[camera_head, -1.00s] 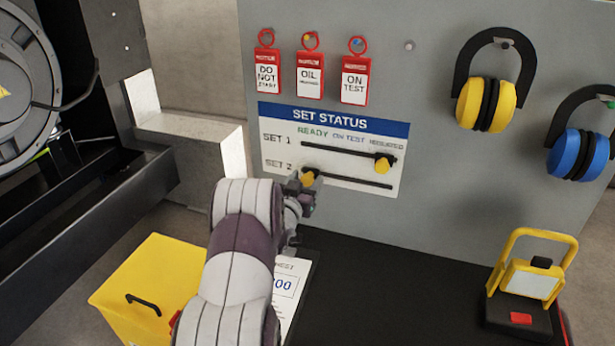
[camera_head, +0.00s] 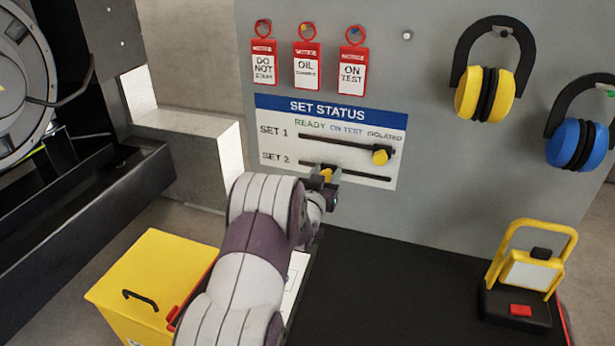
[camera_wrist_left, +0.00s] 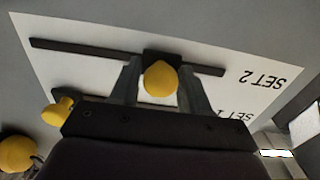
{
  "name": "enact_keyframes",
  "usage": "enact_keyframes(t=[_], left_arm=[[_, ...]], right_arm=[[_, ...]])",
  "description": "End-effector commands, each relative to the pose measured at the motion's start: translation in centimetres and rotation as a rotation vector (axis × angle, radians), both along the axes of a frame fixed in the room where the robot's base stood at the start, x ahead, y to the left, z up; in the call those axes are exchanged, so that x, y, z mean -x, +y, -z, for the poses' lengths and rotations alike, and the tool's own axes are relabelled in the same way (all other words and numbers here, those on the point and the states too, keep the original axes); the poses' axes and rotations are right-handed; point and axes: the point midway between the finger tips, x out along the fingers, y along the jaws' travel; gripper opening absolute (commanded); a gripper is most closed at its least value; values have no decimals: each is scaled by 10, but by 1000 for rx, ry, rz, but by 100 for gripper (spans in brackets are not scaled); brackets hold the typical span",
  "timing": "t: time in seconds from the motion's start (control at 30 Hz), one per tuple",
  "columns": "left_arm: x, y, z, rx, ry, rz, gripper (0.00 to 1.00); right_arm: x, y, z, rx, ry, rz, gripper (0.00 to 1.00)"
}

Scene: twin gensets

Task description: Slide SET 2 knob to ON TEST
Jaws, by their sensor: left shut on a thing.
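The SET STATUS board (camera_head: 278,114) has two dark slots with yellow knobs. The SET 2 knob (camera_head: 326,175) is on the lower slot, a little left of its middle, roughly below the ON TEST heading. My left gripper (camera_head: 330,172) is shut on this knob. In the left wrist view the SET 2 knob (camera_wrist_left: 160,78) sits between the two fingers of my left gripper (camera_wrist_left: 162,85), on the SET 2 slot (camera_wrist_left: 80,53). The SET 1 knob (camera_head: 381,156) is at the right end of the upper slot, under ISOLATED. My right gripper is not in view.
Red-topped tags (camera_head: 307,66) hang above the board. Yellow ear defenders (camera_head: 487,95) and blue ones (camera_head: 577,143) hang at the right. A yellow work lamp (camera_head: 523,275) stands on the dark bench top (camera_head: 400,290). A yellow box (camera_head: 145,285) is at lower left.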

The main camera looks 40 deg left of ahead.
Motion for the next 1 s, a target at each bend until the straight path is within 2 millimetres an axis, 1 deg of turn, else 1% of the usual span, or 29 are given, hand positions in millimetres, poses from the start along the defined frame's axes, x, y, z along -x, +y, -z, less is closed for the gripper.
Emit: enact_keyframes(t=[0.03, 0.1, 0.2, 0.5, 0.53, 0.57, 0.87, 0.97, 1.0], left_arm=[[-4, -12, 3, 0, -1, 6, 0], [-7, -23, 2, -1, -1, 5, 0], [-10, -31, 1, -1, 0, 3, 0], [-10, -33, 0, 0, 2, 1, 0], [-10, -33, 0, 0, 2, 1, 49], [-10, -33, 0, 0, 2, 1, 58], [-9, -33, 0, -1, 1, 1, 58], [-2, -35, 0, -1, 1, 0, 58], [4, -37, 0, -1, 0, 0, 58]], right_arm=[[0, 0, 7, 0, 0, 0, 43], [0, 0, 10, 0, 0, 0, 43], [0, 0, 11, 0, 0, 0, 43], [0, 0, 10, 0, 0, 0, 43], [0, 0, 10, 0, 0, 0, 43], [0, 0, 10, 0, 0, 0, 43], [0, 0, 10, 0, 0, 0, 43], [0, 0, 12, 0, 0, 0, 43], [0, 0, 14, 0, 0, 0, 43]])
